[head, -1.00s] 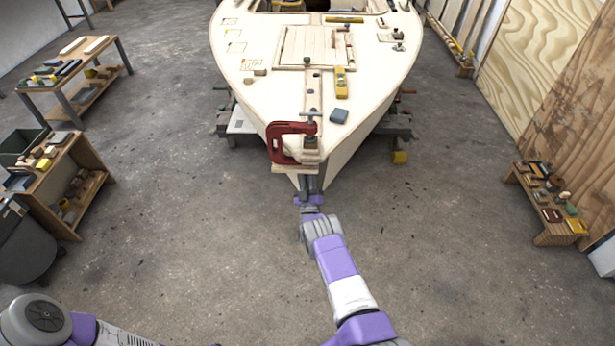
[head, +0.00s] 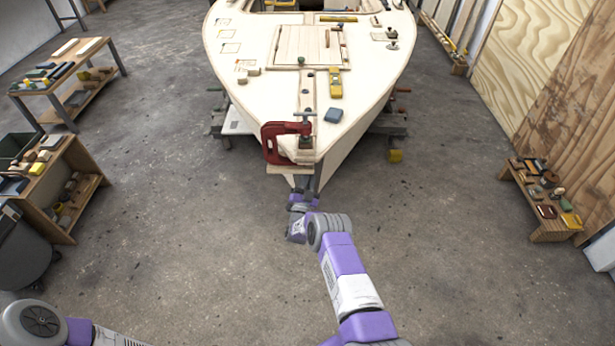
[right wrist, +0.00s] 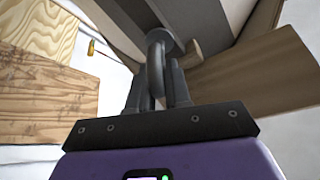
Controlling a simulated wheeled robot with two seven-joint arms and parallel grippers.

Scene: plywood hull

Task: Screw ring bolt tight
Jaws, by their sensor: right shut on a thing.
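The grey ring bolt (right wrist: 155,66) shows in the right wrist view, with its round collar against the underside of the pale wooden hull's bow. My right gripper (right wrist: 161,84) has its two dark fingers shut on the ring, one on each side. In the head view the right gripper (head: 305,193) is at the foot of the bow stem of the hull (head: 258,106), and the ring bolt is hidden there. Whether the collar sits fully flush, I cannot tell. My left gripper is out of view; only part of the left arm shows at the bottom left.
A red clamp (head: 271,143) grips the bow tip just above my right gripper. A low bench (head: 550,228) stands at the right, and a wooden shelf (head: 62,222) and a table (head: 45,87) at the left.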

